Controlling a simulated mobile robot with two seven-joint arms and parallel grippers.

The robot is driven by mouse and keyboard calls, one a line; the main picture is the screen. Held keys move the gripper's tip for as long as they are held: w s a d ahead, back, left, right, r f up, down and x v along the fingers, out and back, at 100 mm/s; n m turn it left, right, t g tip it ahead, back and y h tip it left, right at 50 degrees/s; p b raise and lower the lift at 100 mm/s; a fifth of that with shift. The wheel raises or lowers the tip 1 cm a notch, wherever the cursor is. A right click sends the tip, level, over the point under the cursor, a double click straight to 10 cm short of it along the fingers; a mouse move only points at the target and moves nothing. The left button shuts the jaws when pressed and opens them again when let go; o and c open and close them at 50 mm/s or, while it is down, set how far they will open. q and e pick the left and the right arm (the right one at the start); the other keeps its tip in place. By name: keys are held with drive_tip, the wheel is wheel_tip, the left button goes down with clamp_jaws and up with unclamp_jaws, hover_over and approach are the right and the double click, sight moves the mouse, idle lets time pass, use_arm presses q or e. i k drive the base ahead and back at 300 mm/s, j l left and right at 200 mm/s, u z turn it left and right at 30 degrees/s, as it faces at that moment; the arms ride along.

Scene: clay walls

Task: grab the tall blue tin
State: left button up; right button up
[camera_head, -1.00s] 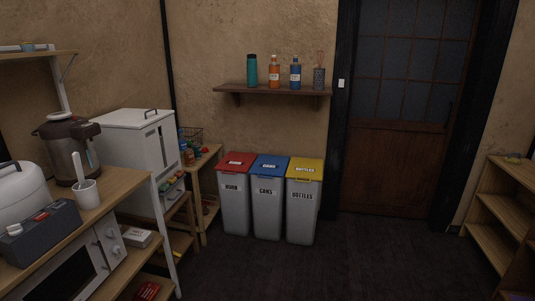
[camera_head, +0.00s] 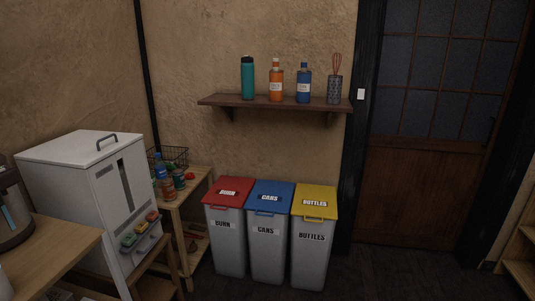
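No plain tall blue tin is clear in the head view. A wall shelf (camera_head: 280,103) holds a tall teal flask with a black lid (camera_head: 248,79), an orange bottle (camera_head: 276,82), a blue bottle with a white label (camera_head: 304,86) and a dark patterned holder with a whisk (camera_head: 335,91). On the small wooden rack (camera_head: 197,182) below left, a small blue container (camera_head: 160,168) stands among jars; I cannot tell whether it is a tin. Neither of my grippers is in view.
A red-lidded bin (camera_head: 227,232), a blue-lidded bin (camera_head: 268,235) and a yellow-lidded bin (camera_head: 313,237) stand under the shelf. A white dispenser (camera_head: 90,195) and a counter (camera_head: 50,252) are on the left. A closed door (camera_head: 425,195) is at right, with dark floor before it.

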sight(303, 85)
drive_tip(key=i, duration=1.35)
